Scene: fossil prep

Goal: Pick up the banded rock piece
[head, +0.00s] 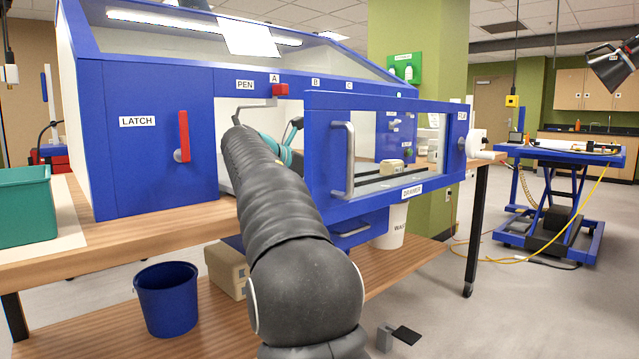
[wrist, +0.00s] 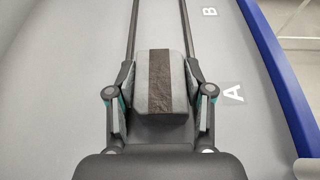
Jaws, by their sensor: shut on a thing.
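The banded rock piece (wrist: 178,83) is a grey block with a dark brown band down its middle. It sits between the two fingers of my gripper (wrist: 159,105) in the wrist view, and the fingers press on its left and right sides. Below it is a grey surface marked with the letters A and B. In the head view my arm reaches into the blue cabinet (head: 146,92), and its dark sleeve hides most of my gripper and the rock piece.
A red latch handle (head: 184,136) is on the left. A green bin (head: 27,207) sits at far left. A blue bucket (head: 168,305) stands below.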

